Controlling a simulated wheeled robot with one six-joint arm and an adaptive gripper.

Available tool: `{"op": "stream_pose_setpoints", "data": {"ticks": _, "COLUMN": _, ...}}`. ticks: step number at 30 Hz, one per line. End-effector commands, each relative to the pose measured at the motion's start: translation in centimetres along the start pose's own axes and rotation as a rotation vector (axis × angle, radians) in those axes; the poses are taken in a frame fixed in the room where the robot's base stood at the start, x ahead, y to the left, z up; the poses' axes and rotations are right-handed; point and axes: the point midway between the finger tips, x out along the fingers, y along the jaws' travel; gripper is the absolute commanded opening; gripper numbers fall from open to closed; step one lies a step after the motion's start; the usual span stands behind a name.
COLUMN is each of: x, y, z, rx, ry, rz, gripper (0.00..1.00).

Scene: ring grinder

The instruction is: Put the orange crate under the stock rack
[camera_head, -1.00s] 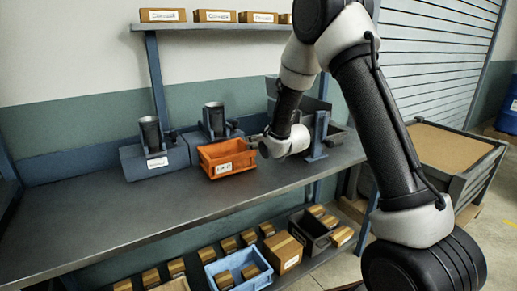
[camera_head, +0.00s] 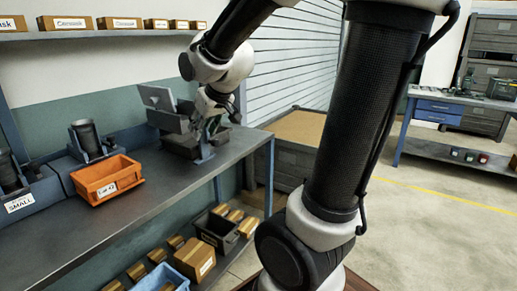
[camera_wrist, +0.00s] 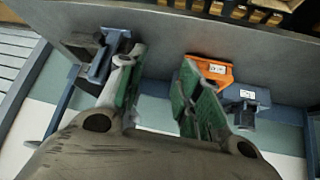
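The orange crate (camera_head: 104,182), with a white label, sits upright on the dark workbench (camera_head: 190,190), in front of the blue-grey holders. It also shows in the wrist view (camera_wrist: 216,72), partly behind my right-hand finger. My gripper (camera_wrist: 160,72) is open and empty, its green-padded fingers apart. In the head view my gripper (camera_head: 214,104) is above the right end of the bench, right of the crate and apart from it. It is near a grey tray fixture (camera_head: 184,142) and partly hides it. I cannot tell which structure is the stock rack.
A shelf with several small boxes (camera_head: 120,23) runs above the bench. Below, the lower shelf holds a blue crate (camera_head: 160,278), a cardboard box (camera_head: 196,260) and a dark crate (camera_head: 218,232). A large bin (camera_head: 300,128) stands right of the bench. Floor on the right is clear.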

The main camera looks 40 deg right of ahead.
Motion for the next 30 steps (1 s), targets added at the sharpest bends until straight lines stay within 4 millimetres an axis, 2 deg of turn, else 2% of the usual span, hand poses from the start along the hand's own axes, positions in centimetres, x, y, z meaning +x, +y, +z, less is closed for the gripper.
{"op": "stream_pose_setpoints", "data": {"ticks": 1, "x": -2.9, "y": 0.6, "z": 2.3, "rx": 0.017, "ry": -0.034, "rz": 0.009, "gripper": 0.35}}
{"op": "stream_pose_setpoints", "data": {"ticks": 3, "x": -6.1, "y": 1.0, "z": 6.0, "rx": 0.038, "ry": -0.104, "rz": 0.016, "gripper": 0.35}}
{"op": "stream_pose_setpoints", "data": {"ticks": 6, "x": -9.7, "y": 1.1, "z": 10.8, "rx": 0.063, "ry": -0.188, "rz": 0.019, "gripper": 0.35}}
{"op": "stream_pose_setpoints", "data": {"ticks": 9, "x": -12.0, "y": 1.0, "z": 14.4, "rx": 0.079, "ry": -0.249, "rz": 0.017, "gripper": 0.35}}
{"op": "stream_pose_setpoints", "data": {"ticks": 12, "x": -13.2, "y": 0.9, "z": 16.4, "rx": 0.087, "ry": -0.285, "rz": 0.015, "gripper": 0.35}}
{"op": "stream_pose_setpoints", "data": {"ticks": 16, "x": -13.7, "y": 0.8, "z": 17.2, "rx": 0.090, "ry": -0.302, "rz": 0.014, "gripper": 0.35}}
{"op": "stream_pose_setpoints", "data": {"ticks": 30, "x": -13.6, "y": 0.8, "z": 17.1, "rx": 0.089, "ry": -0.301, "rz": 0.014, "gripper": 0.35}}
